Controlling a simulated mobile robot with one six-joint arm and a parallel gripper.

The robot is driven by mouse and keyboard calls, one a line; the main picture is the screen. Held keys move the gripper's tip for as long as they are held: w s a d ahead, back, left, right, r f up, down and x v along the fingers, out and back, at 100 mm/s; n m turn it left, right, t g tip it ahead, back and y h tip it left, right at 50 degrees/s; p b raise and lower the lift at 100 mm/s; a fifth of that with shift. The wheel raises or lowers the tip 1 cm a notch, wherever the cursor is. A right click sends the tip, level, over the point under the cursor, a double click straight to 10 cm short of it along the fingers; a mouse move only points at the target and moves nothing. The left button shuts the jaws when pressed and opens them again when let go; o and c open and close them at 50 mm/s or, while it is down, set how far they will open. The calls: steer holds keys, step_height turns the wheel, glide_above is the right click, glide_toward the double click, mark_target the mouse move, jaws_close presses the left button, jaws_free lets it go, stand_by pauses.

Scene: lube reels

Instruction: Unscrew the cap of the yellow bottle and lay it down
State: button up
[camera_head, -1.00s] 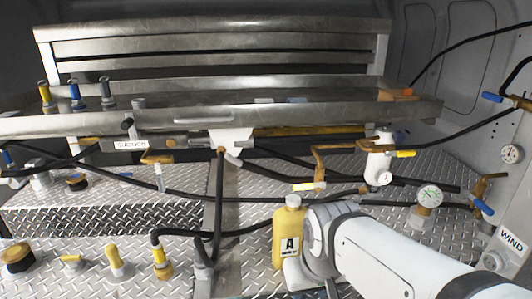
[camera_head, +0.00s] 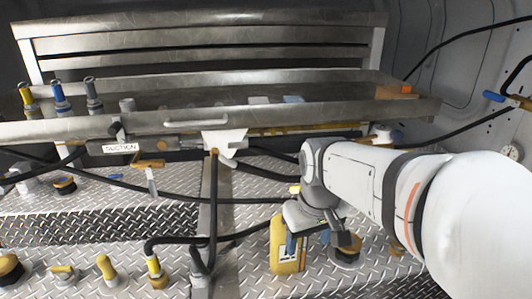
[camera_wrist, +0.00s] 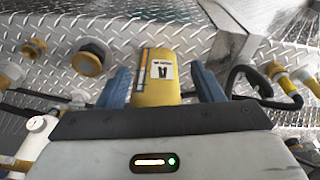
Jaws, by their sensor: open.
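The yellow bottle (camera_head: 284,256) stands upright on the diamond-plate floor at the lower middle of the head view, its upper part behind my gripper. My gripper (camera_head: 316,240) points down over and just right of the bottle. In the wrist view its two blue fingers (camera_wrist: 160,72) are spread apart, one on each side of the bottle in the picture. Nothing is held. I cannot make out the cap in either view; whether the fingers are level with it is unclear.
Yellow and black fittings (camera_head: 107,268) stand on the plate at left. A black hose (camera_head: 175,240) runs left of the bottle. The metal shelf (camera_head: 200,122) spans behind my arm. Some bare plate lies between the fittings and the bottle.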

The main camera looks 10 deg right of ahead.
steer(key=w+r+n+p, duration=0.1)
steer(key=w+r, duration=0.1)
steer(key=w, duration=0.2)
steer(key=w+r+n+g+p, duration=0.1)
steer(key=w+r, duration=0.1)
steer(key=w, duration=0.2)
steer(key=w+r+n+p, duration=0.1)
steer(key=w+r+n, duration=0.1)
steer(key=w+r, duration=0.1)
steer(key=shift+w+g+p, duration=0.3)
steer(key=shift+w+g, duration=0.1)
steer(key=shift+w, duration=0.4)
steer(key=shift+w+r, duration=0.1)
steer(key=shift+w, duration=0.2)
steer(key=shift+f+p, duration=0.4)
steer(key=shift+f, duration=3.45)
steer(key=shift+c, duration=0.4)
steer(key=shift+n, duration=0.3)
steer(key=c, duration=1)
steer(key=shift+r, duration=0.15)
steer(key=shift+r+p, duration=0.95)
steer(key=shift+r, duration=0.2)
steer(key=shift+r, duration=0.1)
steer(key=shift+r+p, duration=1.8)
steer(key=shift+r, duration=0.6)
